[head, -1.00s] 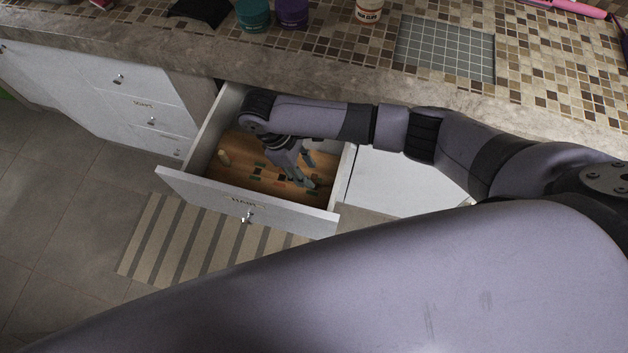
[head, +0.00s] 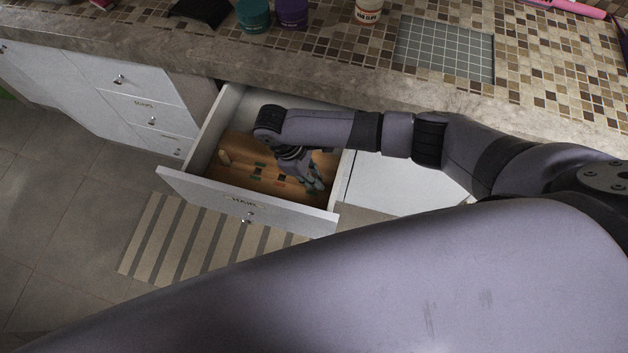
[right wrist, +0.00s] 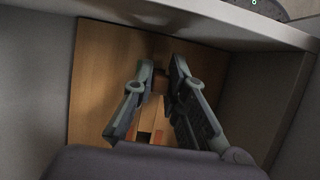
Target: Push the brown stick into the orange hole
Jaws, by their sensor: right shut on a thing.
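My right gripper (head: 318,184) reaches down into the open drawer, over the wooden board (head: 238,175). In the right wrist view its fingers (right wrist: 162,72) are closed in around a small dark brown piece (right wrist: 160,76), which looks like the brown stick; most of it is hidden. The board (right wrist: 100,75) carries several small coloured patches, among them green, dark and reddish ones. A reddish-orange patch (right wrist: 158,137) shows low between the fingers; I cannot tell whether it is the orange hole. My left gripper is not in view.
The drawer's front (head: 200,187) and side walls enclose the gripper closely. The counter (head: 350,65) overhangs behind, with jars and a grey gridded mat (head: 445,48). A striped rug (head: 170,240) lies below.

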